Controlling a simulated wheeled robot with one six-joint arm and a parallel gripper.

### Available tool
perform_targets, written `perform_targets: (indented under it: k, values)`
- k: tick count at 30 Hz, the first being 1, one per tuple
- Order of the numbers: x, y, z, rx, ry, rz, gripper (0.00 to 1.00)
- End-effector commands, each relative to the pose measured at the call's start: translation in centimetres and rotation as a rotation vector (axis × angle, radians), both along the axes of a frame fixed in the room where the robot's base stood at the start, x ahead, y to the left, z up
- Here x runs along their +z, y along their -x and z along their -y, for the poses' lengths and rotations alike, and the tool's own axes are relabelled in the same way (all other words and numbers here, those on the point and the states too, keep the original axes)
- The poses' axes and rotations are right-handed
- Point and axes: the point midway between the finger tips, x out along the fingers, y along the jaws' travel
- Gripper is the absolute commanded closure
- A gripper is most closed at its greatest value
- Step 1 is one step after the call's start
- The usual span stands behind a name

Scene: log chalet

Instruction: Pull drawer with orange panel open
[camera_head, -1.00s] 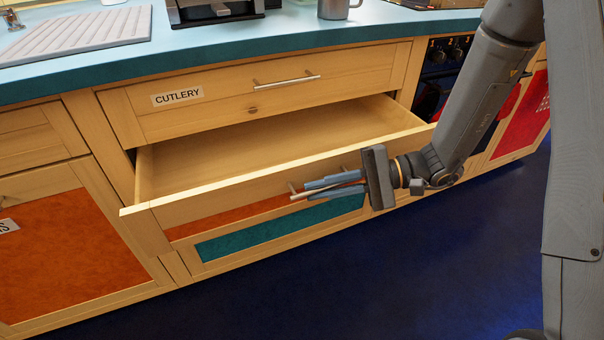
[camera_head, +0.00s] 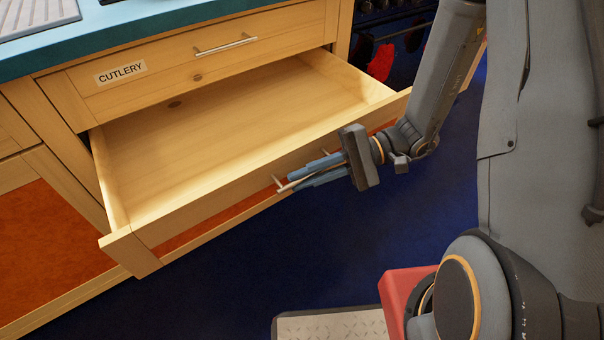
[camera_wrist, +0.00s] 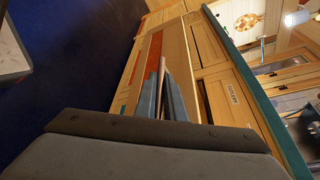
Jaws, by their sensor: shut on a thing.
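The drawer with the orange panel (camera_head: 190,237) stands pulled well out under the cutlery drawer (camera_head: 200,56). Its inside (camera_head: 230,125) is bare wood and looks empty. The orange front also shows as a strip in the wrist view (camera_wrist: 152,58). My gripper (camera_head: 300,178) is at the drawer's front, shut on its metal bar handle (camera_head: 281,188). The fingers hide most of the handle. In the wrist view my gripper (camera_wrist: 166,92) reaches along the drawer front, its fingers close together.
The blue-green counter (camera_head: 130,35) runs above the drawers. A closed cabinet with an orange panel (camera_head: 45,240) is at the left. Dark blue floor (camera_head: 240,290) lies open in front of the drawer.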

Motion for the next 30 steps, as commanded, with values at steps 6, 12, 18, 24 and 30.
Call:
perform_targets:
  k: [6,12,18,24,30]
  values:
    - [0.0,0.1,0.0,0.0,0.0,-0.002,0.72]
    - [0.0,-0.1,0.0,-0.002,0.001,0.0,0.72]
    - [0.3,-0.4,1.1,-0.005,0.001,0.0,0.72]
    - [1.0,-1.1,4.3,-0.004,0.001,0.001,0.72]
    - [1.5,-1.5,6.7,-0.002,0.0,0.0,0.72]
